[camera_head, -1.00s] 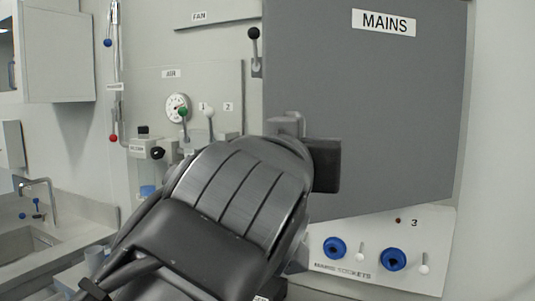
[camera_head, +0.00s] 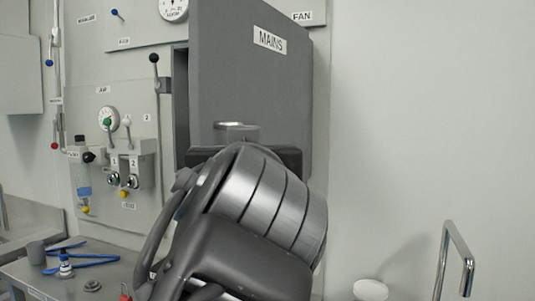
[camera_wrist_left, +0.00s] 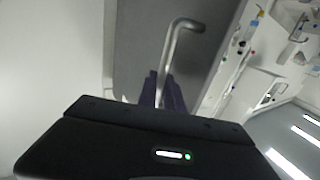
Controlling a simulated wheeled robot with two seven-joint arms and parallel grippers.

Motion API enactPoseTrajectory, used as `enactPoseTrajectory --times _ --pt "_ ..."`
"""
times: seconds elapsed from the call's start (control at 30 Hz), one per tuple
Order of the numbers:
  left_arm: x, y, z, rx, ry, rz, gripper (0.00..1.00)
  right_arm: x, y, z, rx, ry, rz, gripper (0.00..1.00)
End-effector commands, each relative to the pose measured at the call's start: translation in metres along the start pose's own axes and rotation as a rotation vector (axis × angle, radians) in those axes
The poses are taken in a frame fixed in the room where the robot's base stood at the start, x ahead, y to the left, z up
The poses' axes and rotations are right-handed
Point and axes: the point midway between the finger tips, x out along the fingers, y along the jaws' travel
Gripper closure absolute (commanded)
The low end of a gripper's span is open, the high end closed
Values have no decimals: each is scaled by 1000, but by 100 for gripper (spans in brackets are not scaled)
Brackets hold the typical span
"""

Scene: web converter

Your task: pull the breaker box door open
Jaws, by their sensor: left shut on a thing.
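The grey breaker box door (camera_head: 258,85), labelled MAINS, stands ajar in the head view. Its left edge is out from the dark frame of the box (camera_head: 181,110), and a narrow gap shows there. The metal door handle (camera_head: 236,127) is low on the door, partly hidden by my arm; its bent bar also shows in the left wrist view (camera_wrist_left: 183,45). My left gripper (camera_wrist_left: 165,90) is shut on the handle, its dark fingers at the lower part of the bar. In the head view my forearm hides the fingertips. My right gripper is in neither view.
A grey panel (camera_head: 108,125) with a gauge, valves and levers is left of the box. A bench (camera_head: 110,272) with blue-handled tools is at lower left. A metal rail (camera_head: 455,255) and a white round object (camera_head: 370,290) are at lower right. The wall right of the door is bare.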

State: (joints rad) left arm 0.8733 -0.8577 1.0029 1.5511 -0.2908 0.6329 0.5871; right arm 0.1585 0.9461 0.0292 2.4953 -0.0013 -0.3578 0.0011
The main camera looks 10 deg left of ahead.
Motion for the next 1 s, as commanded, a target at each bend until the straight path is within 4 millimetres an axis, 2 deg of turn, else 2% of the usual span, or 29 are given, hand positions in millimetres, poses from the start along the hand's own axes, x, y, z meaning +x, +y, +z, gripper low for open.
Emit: enactPoseTrajectory --times 0.47,0.5,0.73,1.0 --pt "0 3 -4 2 10 6 100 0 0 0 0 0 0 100" --pt "0 3 -4 2 10 7 87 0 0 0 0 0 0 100" --pt "0 2 -2 1 6 5 68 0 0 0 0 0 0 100" --pt "0 2 -1 0 4 4 67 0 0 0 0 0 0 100"
